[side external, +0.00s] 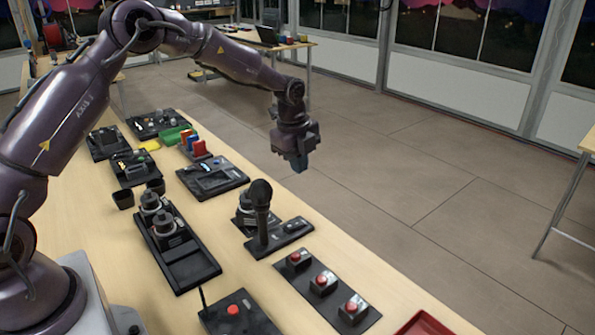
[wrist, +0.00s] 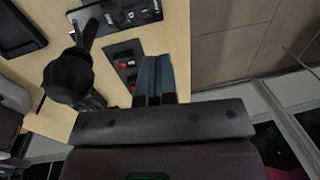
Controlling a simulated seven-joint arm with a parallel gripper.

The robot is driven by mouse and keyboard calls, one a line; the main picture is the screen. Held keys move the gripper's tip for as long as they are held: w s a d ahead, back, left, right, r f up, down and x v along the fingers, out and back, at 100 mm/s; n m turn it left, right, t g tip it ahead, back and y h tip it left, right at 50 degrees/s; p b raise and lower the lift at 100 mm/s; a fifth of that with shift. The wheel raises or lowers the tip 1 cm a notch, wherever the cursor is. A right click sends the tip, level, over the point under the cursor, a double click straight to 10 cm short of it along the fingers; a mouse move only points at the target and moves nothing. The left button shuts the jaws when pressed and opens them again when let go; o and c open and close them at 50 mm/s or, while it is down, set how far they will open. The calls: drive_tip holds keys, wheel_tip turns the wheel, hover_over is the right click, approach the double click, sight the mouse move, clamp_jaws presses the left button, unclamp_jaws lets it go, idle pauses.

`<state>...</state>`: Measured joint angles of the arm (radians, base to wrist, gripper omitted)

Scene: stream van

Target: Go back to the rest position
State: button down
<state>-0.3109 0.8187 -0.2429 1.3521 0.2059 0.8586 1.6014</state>
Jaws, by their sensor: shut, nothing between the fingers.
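My gripper (side external: 297,164) hangs from my raised arm on the right of the side external view. It is above the far edge of the wooden table (side external: 95,235), clear of everything. In the wrist view the two blue-grey fingers of my gripper (wrist: 155,76) are together with nothing between them. A black microphone (side external: 260,208) stands upright on a stand nearer the camera than my gripper. It also shows in the wrist view (wrist: 68,75), left of my fingers.
A panel with several red buttons (side external: 322,282) lies near the table's right edge. A black box with a red button (side external: 233,312) is in front. A tray with two dark round devices (side external: 190,268) lies mid-table. Open floor (side external: 400,160) lies beyond the table.

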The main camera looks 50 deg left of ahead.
drive_tip(key=s+d+r+n+t+y, duration=0.1)
drive_tip(key=s+d+r+n, duration=0.25)
drive_tip(key=s+r, duration=0.45)
drive_tip(key=s+d+r+n+t, duration=0.1)
drive_tip(key=s+d+r+n, duration=0.1)
drive_tip(key=s+r+n, duration=0.55)
drive_tip(key=s+d+r+n+t+h, duration=0.1)
drive_tip(key=s+n, duration=0.6)
drive_tip(key=s, duration=0.9)
drive_tip(key=shift+s+d+r+t, duration=0.3)
drive_tip(key=shift+d+r+t, duration=0.2)
drive_tip(key=shift+d+r, duration=0.35)
